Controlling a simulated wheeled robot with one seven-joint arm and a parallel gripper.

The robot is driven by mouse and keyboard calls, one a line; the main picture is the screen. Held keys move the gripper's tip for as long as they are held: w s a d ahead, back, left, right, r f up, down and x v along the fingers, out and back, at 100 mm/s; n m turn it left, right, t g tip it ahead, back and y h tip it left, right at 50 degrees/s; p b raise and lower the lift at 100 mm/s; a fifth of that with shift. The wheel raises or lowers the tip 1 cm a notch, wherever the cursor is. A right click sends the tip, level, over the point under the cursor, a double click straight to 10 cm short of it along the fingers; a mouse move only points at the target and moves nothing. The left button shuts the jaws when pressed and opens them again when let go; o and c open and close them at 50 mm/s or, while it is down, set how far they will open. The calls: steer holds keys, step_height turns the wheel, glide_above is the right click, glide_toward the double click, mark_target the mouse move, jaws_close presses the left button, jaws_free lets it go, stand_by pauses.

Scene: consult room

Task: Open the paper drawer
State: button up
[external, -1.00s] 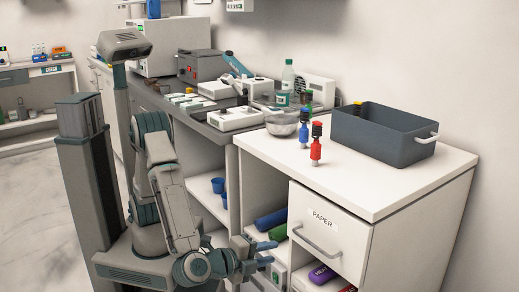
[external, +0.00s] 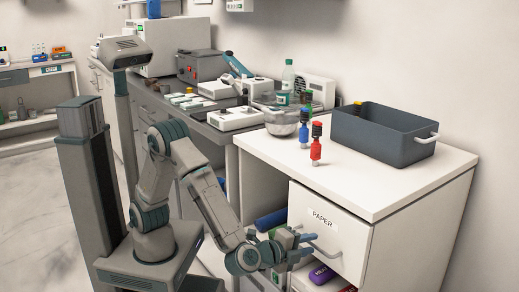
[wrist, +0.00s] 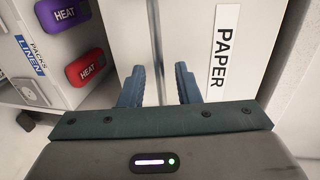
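The paper drawer (external: 345,228) is a white front with a "PAPER" label, set under the right end of the white counter. It looks shut. Its label also shows in the wrist view (wrist: 222,45). A grey bar handle (external: 325,248) runs across the drawer front. My gripper (external: 308,244) is at the handle's left part. In the wrist view my gripper (wrist: 159,82) has its two blue fingers apart, and the handle (wrist: 159,40) runs lengthwise in line with the gap between them. I cannot tell whether a finger touches it.
Below the drawer is an open shelf with a purple heat pack (external: 322,273) and a red heat pack (wrist: 86,68). A blue roll (external: 271,219) lies left of the drawer.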

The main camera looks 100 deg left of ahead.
jaws_close()
steer(key=f+v, duration=0.3)
steer(key=v, duration=1.1)
steer(key=s+d+f+b+v, duration=0.1)
steer(key=f+v, duration=0.2)
steer(key=v, duration=1.2)
steer(key=shift+s, duration=0.1)
jaws_free()
